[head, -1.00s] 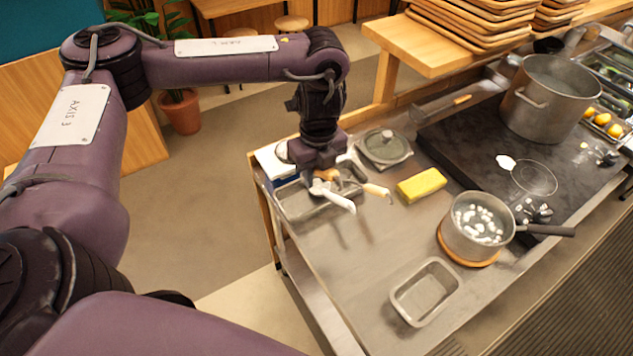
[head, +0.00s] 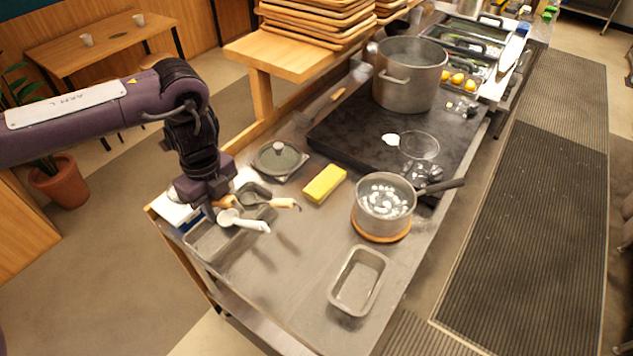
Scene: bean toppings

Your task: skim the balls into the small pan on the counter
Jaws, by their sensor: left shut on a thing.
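A small grey saucepan (head: 384,213) with a dark handle stands on a round wooden trivet (head: 380,237). Several white balls (head: 386,192) float in its liquid. An empty rectangular metal pan (head: 345,302) lies on the counter in front of it. My left gripper (head: 214,204) points down over a metal utensil tray (head: 212,245) at the counter's left end. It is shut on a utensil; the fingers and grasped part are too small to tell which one. A white-handled utensil (head: 246,223) and wooden-handled utensils (head: 284,203) lie there. My right gripper is not in view.
A large pot (head: 408,78) and a clear round object (head: 419,146) stand on the dark cooktop (head: 345,140). The counter left of the metal pan is clear.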

